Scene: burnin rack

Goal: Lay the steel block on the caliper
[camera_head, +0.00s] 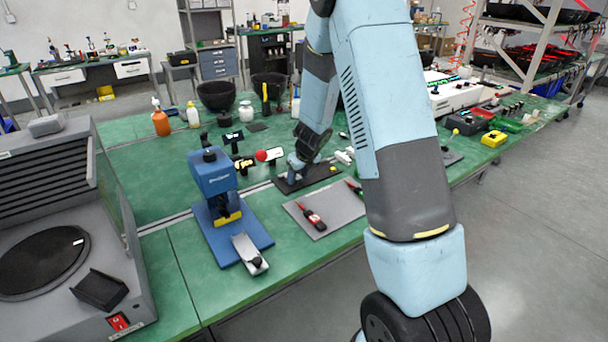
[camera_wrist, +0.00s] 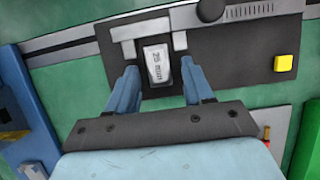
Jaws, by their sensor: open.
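The steel block (camera_wrist: 157,64), a light grey piece marked "25 mm", lies on a dark board in the wrist view, just below the caliper jaws. The caliper (camera_wrist: 249,11) runs along the board's upper part, with a ruled beam, a round dark knob and grey jaws. My gripper (camera_wrist: 160,69) is open, with one blue finger on each side of the block and visible gaps between fingers and block. In the head view my gripper (camera_head: 294,168) is low over the dark board, and the block cannot be made out there.
The dark board (camera_head: 320,178) carries a small yellow cube (camera_wrist: 283,63). A blue press (camera_head: 212,178) stands to its left. A grey mat (camera_head: 338,202) with red-handled tools lies in front. Small displays and a red ball (camera_head: 262,156) stand behind it.

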